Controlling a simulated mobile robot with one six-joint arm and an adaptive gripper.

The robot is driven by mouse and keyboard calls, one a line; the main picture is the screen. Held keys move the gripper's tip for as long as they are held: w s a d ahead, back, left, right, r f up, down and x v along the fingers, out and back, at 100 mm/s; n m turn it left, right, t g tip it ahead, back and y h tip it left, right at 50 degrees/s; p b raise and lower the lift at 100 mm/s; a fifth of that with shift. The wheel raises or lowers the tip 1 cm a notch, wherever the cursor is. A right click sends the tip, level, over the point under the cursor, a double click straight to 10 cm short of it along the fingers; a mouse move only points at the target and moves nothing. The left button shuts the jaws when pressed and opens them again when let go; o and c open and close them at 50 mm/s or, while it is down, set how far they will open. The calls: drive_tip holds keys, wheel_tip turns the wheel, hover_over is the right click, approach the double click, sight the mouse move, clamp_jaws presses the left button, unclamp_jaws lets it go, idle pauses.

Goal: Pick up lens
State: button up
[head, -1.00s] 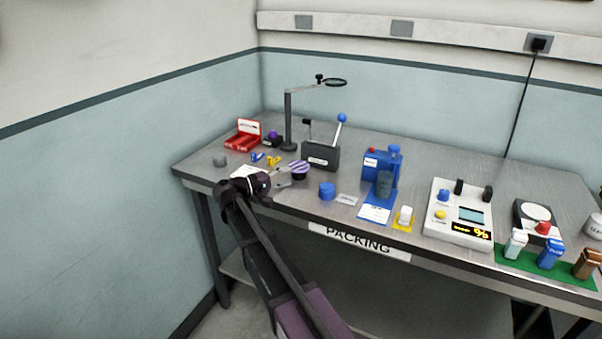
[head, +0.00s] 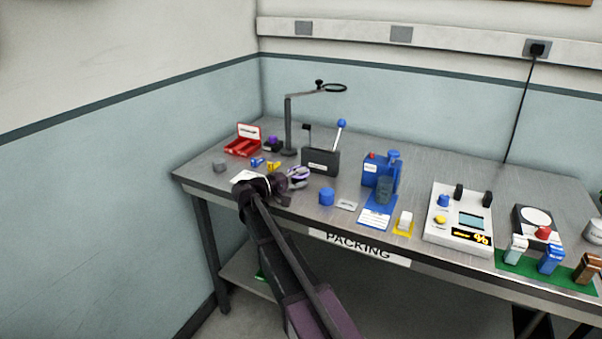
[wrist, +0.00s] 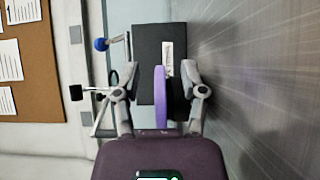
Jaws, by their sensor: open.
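A round purple and black piece, which looks like the lens, stands near the front of the bench; in the wrist view its purple edge (wrist: 160,97) shows as an upright band. My gripper (wrist: 159,68) is open, with one finger on each side of the piece. A gap shows between the purple band and the left finger; the right finger is close to the black part, and I cannot tell if it touches. In the head view my gripper (head: 299,177) overlaps the piece and partly hides it.
A dark grey box (head: 320,161) with a blue-knobbed lever stands just behind. A magnifier stand (head: 288,125) rises behind left. The bench's front edge is close.

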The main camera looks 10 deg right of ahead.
drive_tip(key=shift+x, duration=0.8)
clamp_jaws()
